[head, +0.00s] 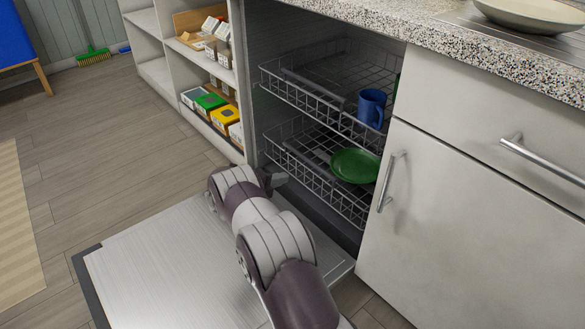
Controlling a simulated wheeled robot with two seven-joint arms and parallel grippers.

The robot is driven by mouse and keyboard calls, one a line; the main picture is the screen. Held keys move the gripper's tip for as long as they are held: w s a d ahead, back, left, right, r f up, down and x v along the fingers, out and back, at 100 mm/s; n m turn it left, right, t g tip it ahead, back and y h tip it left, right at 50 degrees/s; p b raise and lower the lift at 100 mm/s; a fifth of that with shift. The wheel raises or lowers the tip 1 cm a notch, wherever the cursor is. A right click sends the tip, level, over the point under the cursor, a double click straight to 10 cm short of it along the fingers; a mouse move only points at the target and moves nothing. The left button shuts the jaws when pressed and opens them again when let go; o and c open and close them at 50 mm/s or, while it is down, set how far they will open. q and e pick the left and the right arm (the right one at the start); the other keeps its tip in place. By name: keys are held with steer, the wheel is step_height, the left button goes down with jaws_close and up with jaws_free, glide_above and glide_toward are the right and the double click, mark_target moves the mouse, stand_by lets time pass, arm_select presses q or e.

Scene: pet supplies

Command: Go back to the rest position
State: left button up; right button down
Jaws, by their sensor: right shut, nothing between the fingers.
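My right arm reaches in from the bottom of the head view, over the lowered dishwasher door (150,265). My right gripper (279,180) is small and partly hidden behind my own wrist. It is shut and empty, just in front of the lower rack (300,170), to the left of the green plate. My left gripper is not in view.
A blue mug (371,107) stands in the upper rack (310,95), and a green plate (354,165) lies in the lower rack. A white cabinet (450,210) closes off the right. Shelves with boxes (210,102) stand behind left. Floor at left is clear.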

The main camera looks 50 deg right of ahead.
steer(key=w+a+f+n+t+y, duration=0.4)
steer(key=w+a+f+n+t, duration=0.15)
steer(key=n, duration=0.45)
steer(key=a+r+n+t+y+p, duration=0.25)
steer(key=a+n+y, duration=0.45)
steer(key=a+n, duration=0.6)
steer(key=s+a+r+n+g+y+p, duration=0.1)
steer(key=s+a+r+n+g+p, duration=0.1)
steer(key=s+a+r+n, duration=0.45)
steer(key=s+a+r+n+g+y+p, duration=0.2)
steer(key=s+a+r, duration=0.3)
steer(key=s, duration=0.5)
steer(key=s+a+r+n+g+y+p, duration=0.1)
steer(key=s+a+r+n+g+p, duration=0.2)
steer(key=s+r, duration=0.45)
steer(key=s+a+r+n+t+p, duration=0.1)
steer(key=r+p, duration=1.9)
steer(key=r, duration=0.2)
steer(key=s+a+r+n+t+p, duration=0.1)
steer(key=a+r+n+p, duration=0.1)
steer(key=r+p, duration=1.8)
step_height(320, 180, up, 2)
steer(key=shift+s+r, duration=0.15)
steer(key=shift+r, duration=0.05)
